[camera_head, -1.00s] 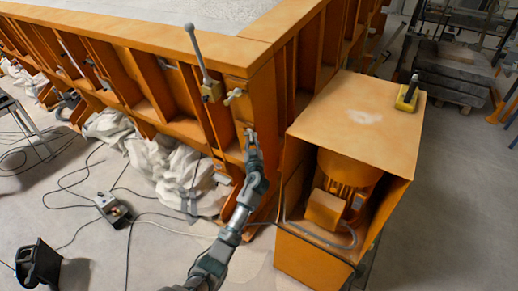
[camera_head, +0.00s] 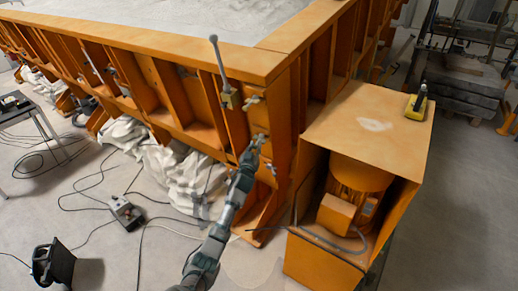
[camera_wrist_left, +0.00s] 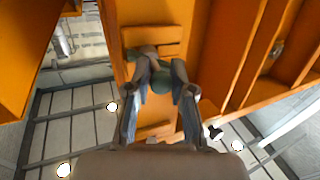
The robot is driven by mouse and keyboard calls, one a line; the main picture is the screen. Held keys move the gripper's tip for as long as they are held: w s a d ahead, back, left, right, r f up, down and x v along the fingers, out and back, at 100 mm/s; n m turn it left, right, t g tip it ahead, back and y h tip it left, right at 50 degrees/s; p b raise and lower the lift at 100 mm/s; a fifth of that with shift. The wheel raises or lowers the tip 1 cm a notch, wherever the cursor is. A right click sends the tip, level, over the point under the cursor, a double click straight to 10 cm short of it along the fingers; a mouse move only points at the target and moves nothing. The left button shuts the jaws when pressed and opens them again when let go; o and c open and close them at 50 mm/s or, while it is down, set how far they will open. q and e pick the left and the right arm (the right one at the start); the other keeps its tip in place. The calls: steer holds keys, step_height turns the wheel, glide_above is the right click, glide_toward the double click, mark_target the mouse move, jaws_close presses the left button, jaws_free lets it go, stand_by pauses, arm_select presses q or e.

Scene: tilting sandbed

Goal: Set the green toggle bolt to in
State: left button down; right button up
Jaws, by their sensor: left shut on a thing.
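The green toggle bolt (camera_wrist_left: 161,81) shows in the left wrist view between the fingertips of my left gripper (camera_wrist_left: 160,72), in front of a slotted orange plate. The gripper's two fingers are shut on it. In the head view my left gripper (camera_head: 259,141) is at the orange sandbed's corner post, below a light-coloured toggle (camera_head: 254,99). There the gripper hides most of the green bolt, and its in or out setting cannot be told. My right gripper is not in view.
A ball-topped lever (camera_head: 219,65) stands up left of the toggles. Another small fitting (camera_head: 272,168) sits below the gripper. An orange motor cabinet (camera_head: 360,125) with a yellow device (camera_head: 415,105) on top stands close on the right. A control box (camera_head: 125,212) and cables lie on the floor.

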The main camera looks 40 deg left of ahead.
arm_select(q)
steer(key=shift+s+a+r, duration=0.1)
steer(key=shift+a+r, duration=0.15)
steer(key=shift+a, duration=0.25)
steer(key=shift+s+a+r, duration=0.1)
steer(key=shift+a+r, duration=0.1)
steer(key=shift+a, duration=0.3)
steer(key=shift+d, duration=0.1)
steer(key=c, duration=1.1)
jaws_free()
steer(key=shift+o, duration=0.4)
steer(key=shift+a+f, duration=0.25)
steer(key=shift+f, duration=0.15)
steer(key=shift+w+d, duration=0.15)
steer(key=shift+d, duration=0.2)
steer(key=v, duration=1.1)
steer(key=shift+s+d+f, duration=0.2)
steer(key=shift+s+d, duration=0.05)
steer(key=shift+s, duration=0.1)
